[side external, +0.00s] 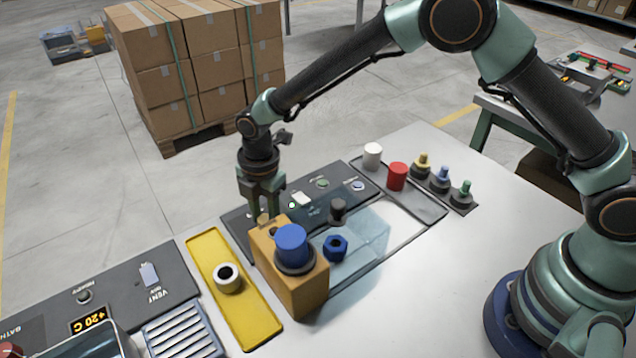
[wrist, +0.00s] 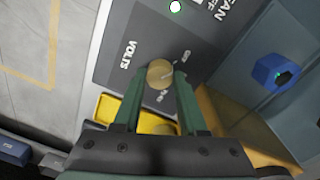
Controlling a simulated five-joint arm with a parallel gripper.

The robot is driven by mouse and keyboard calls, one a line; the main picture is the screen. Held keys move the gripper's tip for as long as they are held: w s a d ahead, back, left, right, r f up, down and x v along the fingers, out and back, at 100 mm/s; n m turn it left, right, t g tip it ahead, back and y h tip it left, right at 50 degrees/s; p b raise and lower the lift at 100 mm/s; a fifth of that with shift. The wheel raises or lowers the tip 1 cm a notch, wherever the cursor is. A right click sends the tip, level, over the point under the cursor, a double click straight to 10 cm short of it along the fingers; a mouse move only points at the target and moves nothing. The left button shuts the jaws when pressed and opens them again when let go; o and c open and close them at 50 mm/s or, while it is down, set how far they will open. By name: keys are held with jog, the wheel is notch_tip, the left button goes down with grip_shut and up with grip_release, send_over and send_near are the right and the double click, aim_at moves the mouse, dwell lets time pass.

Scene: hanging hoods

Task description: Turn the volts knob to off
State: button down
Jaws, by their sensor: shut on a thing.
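The volts knob (wrist: 160,72) is a round tan knob on a dark grey panel (wrist: 135,22), beside the printed word VOLTS. A thin light line marks its face. Small white labels sit to its upper right and lower right, too small to read surely. My gripper (wrist: 160,78) is shut on the knob, with one green finger on each side. In the side external view, my gripper (side external: 262,206) points straight down at the panel's near left part, behind the orange-tan block, and the knob (side external: 263,219) is mostly hidden.
The orange-tan block (side external: 308,290) with a blue cap (side external: 291,243) stands close beside my gripper. A clear hood (side external: 365,240) covers a blue hex nut (side external: 336,247). A yellow tray (side external: 245,315) holds a white ring (side external: 228,278). White and red cylinders stand farther right.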

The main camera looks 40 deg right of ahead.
jog(key=shift+n, duration=0.5)
jog(key=shift+c, duration=2.3)
grip_release()
notch_tip(320, 180, up, 12)
jog(key=shift+s+d, duration=0.15)
jog(key=shift+s, duration=0.1)
jog(key=shift+r, duration=0.1)
